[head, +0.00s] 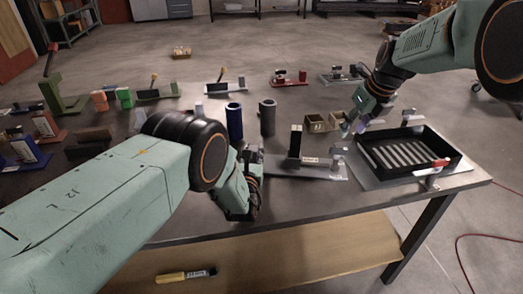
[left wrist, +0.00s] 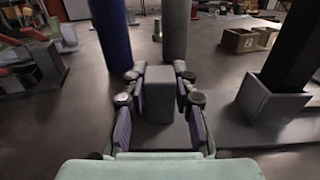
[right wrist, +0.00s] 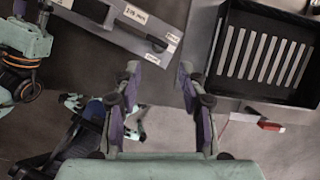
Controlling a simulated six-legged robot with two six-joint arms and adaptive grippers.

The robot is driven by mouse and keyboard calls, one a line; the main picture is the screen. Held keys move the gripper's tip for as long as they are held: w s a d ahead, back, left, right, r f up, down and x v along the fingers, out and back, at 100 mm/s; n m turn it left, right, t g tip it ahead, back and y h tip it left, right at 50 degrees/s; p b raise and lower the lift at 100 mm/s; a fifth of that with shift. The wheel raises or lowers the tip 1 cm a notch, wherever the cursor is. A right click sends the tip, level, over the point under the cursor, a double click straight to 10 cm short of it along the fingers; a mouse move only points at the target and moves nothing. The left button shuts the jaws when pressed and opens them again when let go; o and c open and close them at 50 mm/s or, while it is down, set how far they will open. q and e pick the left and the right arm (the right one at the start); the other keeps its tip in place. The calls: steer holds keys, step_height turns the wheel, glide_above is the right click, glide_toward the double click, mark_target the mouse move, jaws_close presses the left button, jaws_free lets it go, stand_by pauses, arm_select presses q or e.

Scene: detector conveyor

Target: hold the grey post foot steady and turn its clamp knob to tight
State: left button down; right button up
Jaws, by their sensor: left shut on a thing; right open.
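The grey post foot (head: 278,169) is a flat plate on the table with a dark upright post (head: 295,143). My left gripper (head: 253,156) is at its left end, shut on the raised grey block (left wrist: 160,102), one finger on each side. The foot's right end shows in the right wrist view (right wrist: 103,36), with white labels too blurred to read surely. A dark lever-like part, probably the clamp knob (right wrist: 157,44), lies between two labels. My right gripper (head: 347,126) is open and empty above and beside that end, apart from the knob.
Blue (head: 235,122) and grey (head: 267,118) cylinders and small tan boxes (head: 314,124) stand behind the foot. A yellow marker (head: 182,277) lies on the lower shelf.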

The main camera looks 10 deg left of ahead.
mark_target(339, 149)
steer(key=shift+o, duration=1.5)
steer(key=shift+w+r, duration=0.1)
steer(key=shift+r, duration=0.2)
steer(key=shift+o, duration=0.7)
steer(key=shift+a+r, duration=0.55)
steer(key=shift+r, duration=0.2)
steer(key=shift+o, duration=0.7)
steer(key=shift+s+a+r+n, duration=0.15)
steer(key=shift+s+n, duration=0.1)
steer(key=shift+n, duration=0.55)
steer(key=w+f+n, duration=0.1)
steer(key=f+n, duration=0.2)
steer(key=n, duration=0.6)
steer(key=w+f+n+h, duration=0.1)
steer(key=f+n, duration=0.3)
steer(key=n, duration=0.6)
steer(key=w+f+n+t, duration=0.1)
steer(key=f+n, duration=0.3)
steer(key=n, duration=0.6)
steer(key=shift+w+a+f+h, duration=0.15)
steer(key=shift+a+f+h, duration=0.05)
steer(key=shift+a+h, duration=0.1)
